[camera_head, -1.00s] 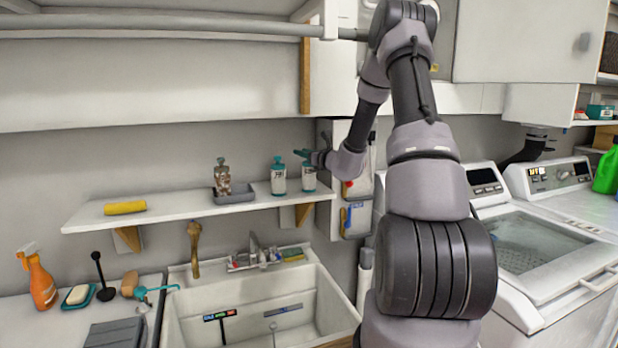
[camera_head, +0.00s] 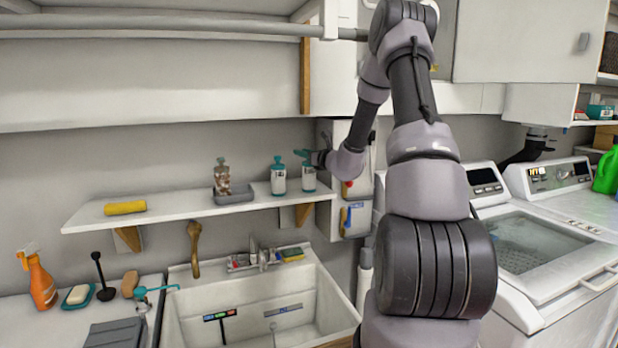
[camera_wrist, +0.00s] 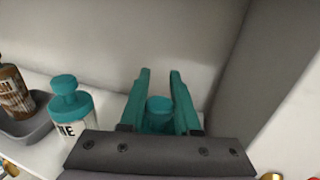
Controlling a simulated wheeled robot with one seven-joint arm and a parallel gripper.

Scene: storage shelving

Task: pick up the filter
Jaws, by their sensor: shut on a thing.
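A white bottle with a teal top (camera_head: 308,180) stands at the right end of the wall shelf. My gripper (camera_head: 301,153) is at its top, reaching in from the right. In the wrist view my teal fingers (camera_wrist: 160,76) are on either side of a round teal cap (camera_wrist: 160,104), shut on it. The bottle's lower part is hidden there by my gripper body. It still appears to be at shelf height. A similar teal-topped bottle (camera_head: 278,179) stands just left of it, and also shows in the wrist view (camera_wrist: 72,103). I cannot tell which thing is the filter.
The white shelf (camera_head: 170,217) also holds a brown bottle (camera_head: 222,175) in a grey tray (camera_head: 234,197) and a yellow roll (camera_head: 125,207). A sink (camera_head: 245,318) lies below. Wall-mounted holders (camera_head: 356,218) are close to the right of the shelf, and a cabinet (camera_head: 150,70) hangs above.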

